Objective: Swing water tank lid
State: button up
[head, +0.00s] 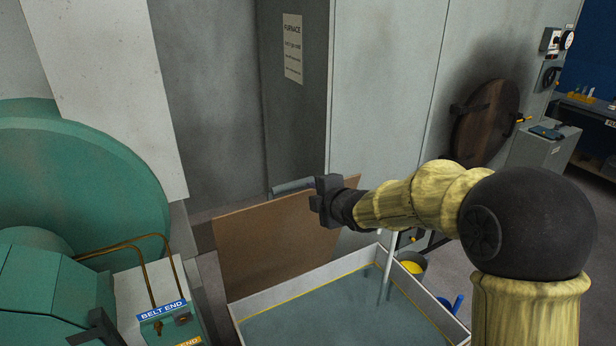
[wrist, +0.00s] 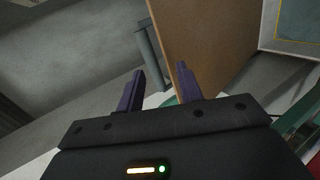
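The water tank (head: 335,277) is a pale-walled rectangular basin with a thin yellow line inside its rim and blue-grey water. Its brown lid (head: 265,245) stands raised at the tank's back left edge, tilted. A grey cylindrical handle (head: 291,185) shows at the lid's upper edge. My gripper (head: 317,203) is in front of the lid's upper right part, close to the handle, and hides part of the lid. In the wrist view the two dark fingers (wrist: 160,80) are apart with nothing between them. The handle (wrist: 151,48) and lid (wrist: 200,45) lie beyond the fingertips.
A green rounded machine (head: 80,170) with a "BELT END" label stands at the left. The grey furnace cabinet (head: 375,95) rises behind the tank. A bucket with yellow contents (head: 412,266) and a blue object (head: 457,303) are right of the tank. Floor is open further right.

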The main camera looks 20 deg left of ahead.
jog(key=shift+a+r+n+y, duration=0.2)
jog(key=shift+a+r+n, duration=0.15)
jog(key=shift+a, duration=0.15)
jog(key=shift+a+r+n+y, duration=0.2)
jog(key=shift+a+r+n, duration=0.1)
jog(key=shift+a, duration=0.2)
jog(key=shift+f, duration=0.1)
